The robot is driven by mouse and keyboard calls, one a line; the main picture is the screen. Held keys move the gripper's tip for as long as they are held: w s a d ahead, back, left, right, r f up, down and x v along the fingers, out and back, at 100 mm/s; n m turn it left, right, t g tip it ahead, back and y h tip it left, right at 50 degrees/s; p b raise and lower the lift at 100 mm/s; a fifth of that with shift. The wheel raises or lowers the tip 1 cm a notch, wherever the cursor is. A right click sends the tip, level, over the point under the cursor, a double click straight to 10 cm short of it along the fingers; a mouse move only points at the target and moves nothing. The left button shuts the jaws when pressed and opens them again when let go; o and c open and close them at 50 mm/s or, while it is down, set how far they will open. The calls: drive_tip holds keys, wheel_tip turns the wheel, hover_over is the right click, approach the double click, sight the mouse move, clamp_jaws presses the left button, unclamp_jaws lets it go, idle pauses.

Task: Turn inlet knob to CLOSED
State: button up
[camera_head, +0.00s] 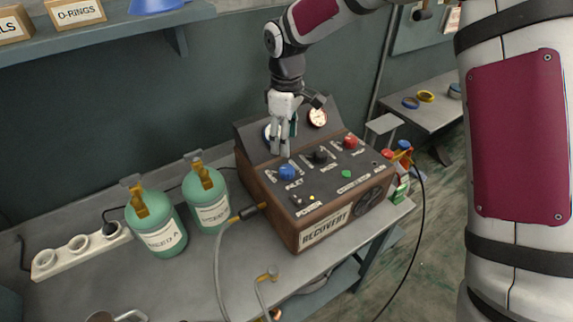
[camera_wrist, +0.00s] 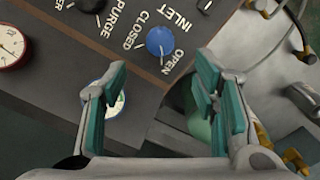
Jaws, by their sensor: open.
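The blue inlet knob (camera_head: 287,172) sits at the left of the top panel of the recovery machine (camera_head: 325,229). In the wrist view the inlet knob (camera_wrist: 160,41) is near the top centre, with INLET, OPEN, CLOSED and PURGE lettered around it. A small pale mark on the knob seems to face OPEN, but it is too small to be certain. My gripper (camera_head: 281,152) is just above and behind the knob, pointing down. In the wrist view my gripper (camera_wrist: 163,68) is open and empty, its teal-padded fingers wide apart, with the knob beyond the gap between the tips.
A black knob (camera_head: 319,156) and a red knob (camera_head: 350,142) stand right of the blue one. Gauges, including one (camera_head: 317,117), are on the raised back panel. Two green cylinders (camera_head: 157,228) (camera_head: 206,197) and a hose (camera_head: 220,262) are left of the machine.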

sight(287, 168)
wheel_tip(287, 168, down, 10)
drive_tip(key=shift+r+p, duration=0.1)
drive_tip(key=shift+p, duration=0.8)
drive_tip(key=c, duration=1.2)
